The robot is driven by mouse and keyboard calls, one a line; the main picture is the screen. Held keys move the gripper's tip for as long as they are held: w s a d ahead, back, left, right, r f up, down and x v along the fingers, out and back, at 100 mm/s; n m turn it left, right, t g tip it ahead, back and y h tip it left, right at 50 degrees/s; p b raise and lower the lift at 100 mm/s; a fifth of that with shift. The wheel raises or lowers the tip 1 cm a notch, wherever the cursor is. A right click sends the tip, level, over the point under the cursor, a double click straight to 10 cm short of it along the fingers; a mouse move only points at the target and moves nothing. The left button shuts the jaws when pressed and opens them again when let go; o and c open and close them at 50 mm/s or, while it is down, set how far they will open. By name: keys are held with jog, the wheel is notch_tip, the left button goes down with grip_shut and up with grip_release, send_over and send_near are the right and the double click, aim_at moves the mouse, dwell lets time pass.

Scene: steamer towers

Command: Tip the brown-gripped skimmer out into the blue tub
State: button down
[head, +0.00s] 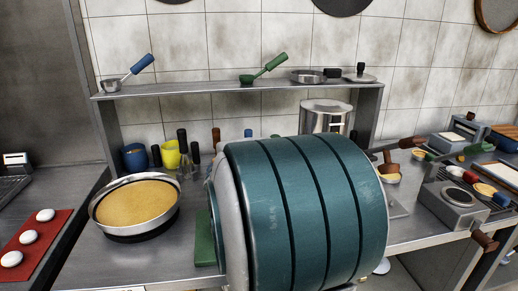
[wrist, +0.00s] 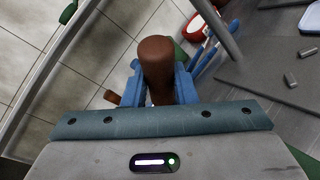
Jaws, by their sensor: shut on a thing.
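My gripper (wrist: 158,88) is in the wrist view, its blue fingers shut on a thick brown grip (wrist: 157,60), which I take for the brown-gripped skimmer. The grip points toward the camera. The skimmer's bowl and anything in it are hidden behind the grip. In the head view my large teal arm link covers the middle, and the gripper cannot be made out. A blue tub-like container (head: 136,157) stands at the back left of the counter. Another blue-sided box (head: 503,139) is at the far right; I cannot tell which is the blue tub.
A wide pan of yellow-brown food (head: 136,204) stands on the left counter, by a yellow cup (head: 171,154). A shelf (head: 220,88) holds ladles and pans. The right counter is crowded with a burner (head: 452,205), bowls and handled tools. A red mat (head: 34,250) with white pieces lies left.

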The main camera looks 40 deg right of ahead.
jog(key=shift+w+r+n+g+p, duration=0.2)
jog(key=shift+r+p, duration=0.3)
jog(key=shift+p, duration=0.45)
jog(key=shift+w+r+n+g+p, duration=0.15)
jog(key=shift+r+n+p, duration=0.25)
jog(key=shift+p, duration=0.5)
jog(key=w+r+n+p, duration=0.1)
jog(key=p, duration=0.3)
jog(key=w+r+n+g+p, duration=0.1)
jog(key=p, duration=0.3)
jog(key=w+r+n+g+y+p, duration=0.1)
jog(key=w+p, duration=0.1)
jog(key=p, duration=0.2)
jog(key=shift+a, duration=0.2)
jog(key=shift+w+r+p, duration=0.15)
jog(key=shift+r+p, duration=0.05)
jog(key=shift+p, duration=0.3)
jog(key=shift+w+r+n+g+p, duration=0.3)
jog(key=shift+w+n+p, duration=0.3)
jog(key=shift+p, duration=1.1)
jog(key=shift+w+a+f+y, duration=0.1)
jog(key=shift+w+y, duration=0.05)
jog(key=shift+y, duration=0.15)
jog(key=shift+w+p, duration=0.1)
jog(key=shift+p, duration=0.55)
jog(key=shift+w, duration=0.1)
